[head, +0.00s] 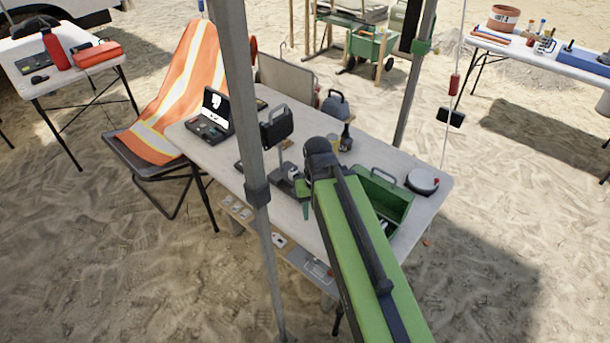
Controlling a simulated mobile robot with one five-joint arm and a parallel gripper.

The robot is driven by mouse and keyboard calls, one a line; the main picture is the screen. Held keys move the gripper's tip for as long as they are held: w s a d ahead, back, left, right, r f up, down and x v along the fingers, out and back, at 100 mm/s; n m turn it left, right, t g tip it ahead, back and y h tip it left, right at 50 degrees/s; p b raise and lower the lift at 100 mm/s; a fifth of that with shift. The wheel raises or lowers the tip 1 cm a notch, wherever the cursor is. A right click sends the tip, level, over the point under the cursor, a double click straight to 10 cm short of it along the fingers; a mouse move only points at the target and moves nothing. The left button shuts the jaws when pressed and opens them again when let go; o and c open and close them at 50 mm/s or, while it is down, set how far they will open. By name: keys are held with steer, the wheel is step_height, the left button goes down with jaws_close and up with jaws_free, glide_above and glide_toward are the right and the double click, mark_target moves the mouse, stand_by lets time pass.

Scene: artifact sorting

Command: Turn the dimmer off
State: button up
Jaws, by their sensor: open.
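A dark work lamp (277,127) with a flat rectangular head and a handle stands on the table (222,158). A small dark device (288,172) with a pale part sits near its foot, just left of my arm. I cannot tell for certain which part is the dimmer, or its setting. My green arm reaches in from the lower right over the table. Only a small green part of my gripper (304,208) shows below the dark arm joint, near the table's front edge and close to the device. My gripper is open; its fingertips are mostly hidden by the arm.
A grey tent pole (249,150) stands in front of the table, left of my arm. A green toolbox (382,198) and round tin (422,181) lie to the right. An open black case (212,118) is at left. A chair with an orange vest (187,85) stands beside the table.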

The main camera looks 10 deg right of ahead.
steer(key=w+r+m+p, duration=1.1)
steer(key=w+r+p, duration=0.4)
steer(key=r+p, duration=0.15)
steer(key=f+b, duration=1.1)
steer(key=b, duration=0.1)
steer(key=f+b, duration=0.6)
steer(key=shift+d+f, duration=0.3)
steer(key=shift+r, duration=0.1)
steer(key=shift+c, duration=0.2)
